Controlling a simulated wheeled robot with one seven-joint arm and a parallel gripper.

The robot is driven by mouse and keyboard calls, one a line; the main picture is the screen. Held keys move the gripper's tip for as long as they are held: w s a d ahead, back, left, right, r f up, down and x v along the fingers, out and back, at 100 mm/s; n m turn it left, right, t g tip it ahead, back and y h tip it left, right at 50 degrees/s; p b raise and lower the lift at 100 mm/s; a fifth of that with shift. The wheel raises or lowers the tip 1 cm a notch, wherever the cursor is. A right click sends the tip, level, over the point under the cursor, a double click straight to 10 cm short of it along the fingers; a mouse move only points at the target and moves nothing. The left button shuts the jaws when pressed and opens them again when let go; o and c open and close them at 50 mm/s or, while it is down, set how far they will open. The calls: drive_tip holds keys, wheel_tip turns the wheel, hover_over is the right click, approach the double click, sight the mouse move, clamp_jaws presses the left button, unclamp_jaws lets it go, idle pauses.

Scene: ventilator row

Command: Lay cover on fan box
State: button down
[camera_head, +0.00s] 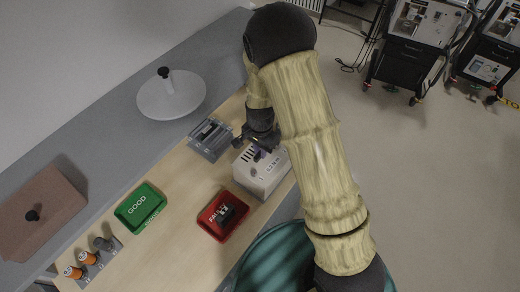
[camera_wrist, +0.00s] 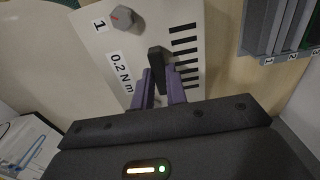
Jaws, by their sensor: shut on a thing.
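A white box (camera_head: 262,172), probably the fan box, stands on the wooden bench below my gripper (camera_head: 258,143). Its pale top (camera_wrist: 190,18) has black slots, a grey knob (camera_wrist: 122,17) with a red mark, and the labels "1" and "0.2 Nm" in the wrist view. My gripper (camera_wrist: 160,78) is shut on a black upright piece (camera_wrist: 157,59) over this top. I cannot tell whether the slotted top is a separate cover, or whether the held piece is fixed to it. My arm hides part of the box in the head view.
A grey numbered rack (camera_head: 210,139) stands beside the box. A red tray (camera_head: 207,226) holds a dark part; a green "GOOD" tray (camera_head: 141,208) looks empty. A round white lid (camera_head: 171,100) and a brown knobbed block (camera_head: 45,212) sit on the grey ledge. Orange-topped items (camera_head: 80,265) stand lower left.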

drive_tip(key=shift+s+f, duration=0.1)
drive_tip(key=shift+f, duration=0.1)
idle(0.4)
drive_tip(key=c, duration=1.3)
unclamp_jaws()
drive_tip(key=shift+r+p, duration=2.7)
drive_tip(key=shift+r, duration=0.85)
drive_tip(key=shift+a+f, duration=0.1)
